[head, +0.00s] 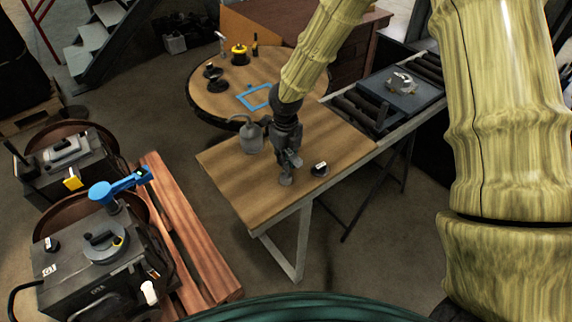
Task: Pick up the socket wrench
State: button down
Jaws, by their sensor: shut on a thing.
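My gripper (287,168) points down over the wooden-topped table and is shut on a small grey metallic piece (286,180) at the table surface. Its place fits the socket wrench, but the fingers hide most of it and its full shape cannot be made out. I cannot tell whether it touches the wood. A small dark round item with a white mark (320,169) lies just right of the gripper. A grey oil can (251,137) stands just left of it.
The table's wooden top (235,180) is clear at the front left. A roller conveyor (362,112) with a dark plate joins its right end. Behind is a round table (215,104) with a blue frame (255,97). Machine boxes (85,270) and a wooden pallet (190,235) stand left.

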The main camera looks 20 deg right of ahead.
jog(key=shift+r+b, duration=0.65)
jog(key=shift+r, duration=0.2)
jog(key=shift+s+r+b, duration=0.15)
jog(key=shift+r+b, duration=0.35)
jog(key=shift+r, duration=0.4)
jog(key=s+a+b, duration=0.2)
jog(key=s, duration=0.5)
jog(key=s+a+r+b, duration=0.1)
jog(key=s+b, duration=0.1)
jog(key=s, duration=0.6)
jog(key=shift+s+a+r+b, duration=0.15)
jog(key=shift+a+r+b, duration=0.15)
jog(key=shift+a+b, duration=0.1)
